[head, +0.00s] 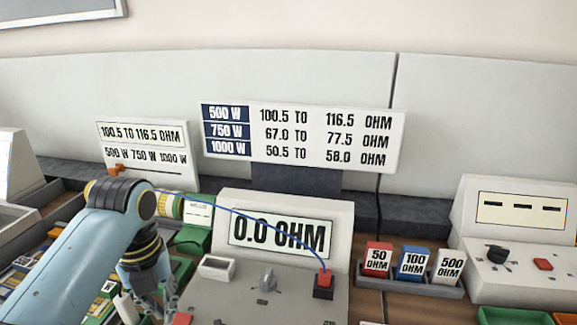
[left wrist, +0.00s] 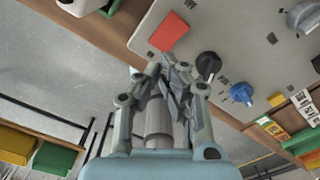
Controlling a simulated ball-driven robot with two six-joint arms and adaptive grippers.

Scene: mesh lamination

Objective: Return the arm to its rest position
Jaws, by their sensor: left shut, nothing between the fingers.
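My left arm comes in from the left in the head view, bent down at the wrist. My left gripper (head: 158,300) hangs at the bottom of the view, left of the grey ohmmeter panel (head: 300,297). In the left wrist view the gripper (left wrist: 167,72) is shut with its fingertips together and nothing between them. It shows near the panel's edge, beside a red block (left wrist: 168,32) and a black knob (left wrist: 208,65). My right gripper is in neither view.
The ohmmeter display (head: 279,236) reads 0.0 OHM. A red-capped probe (head: 324,284) with a blue wire stands on the panel. To the right are the 50 OHM (head: 378,259), 100 OHM (head: 414,263) and 500 OHM (head: 450,267) blocks, and a device with a dashed display (head: 521,211).

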